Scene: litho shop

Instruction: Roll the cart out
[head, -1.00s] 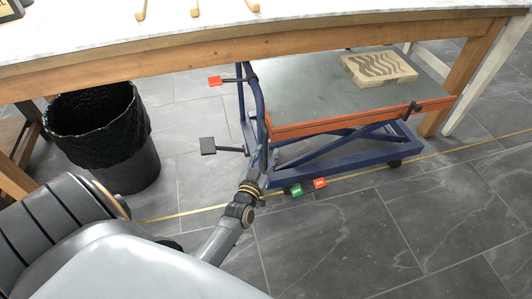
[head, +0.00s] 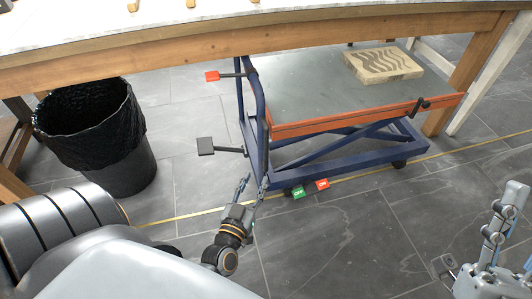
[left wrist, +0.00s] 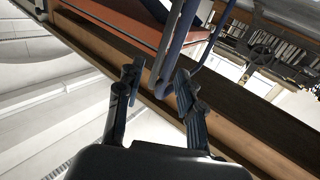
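The cart is a blue-framed lift cart with a grey, orange-edged platform (head: 330,95) under the workbench. Its upright blue handle tube (head: 262,140) stands at its left end. A block with a wavy carved pattern (head: 383,63) lies on the platform. My left gripper (head: 254,184) is open and empty, just in front of the handle's lower part. In the left wrist view its fingers (left wrist: 158,76) are apart, with blue tubing (left wrist: 176,42) beyond and between them; I see no grip on it. My right gripper (head: 506,208) is at the lower right, clear of the cart; its finger opening is unclear.
The workbench (head: 150,60) spans above the cart, with wooden legs at both sides. A black bin (head: 120,165) stands left of the cart. Green and red tabs (head: 310,188) sit by the wheel. Front floor is open.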

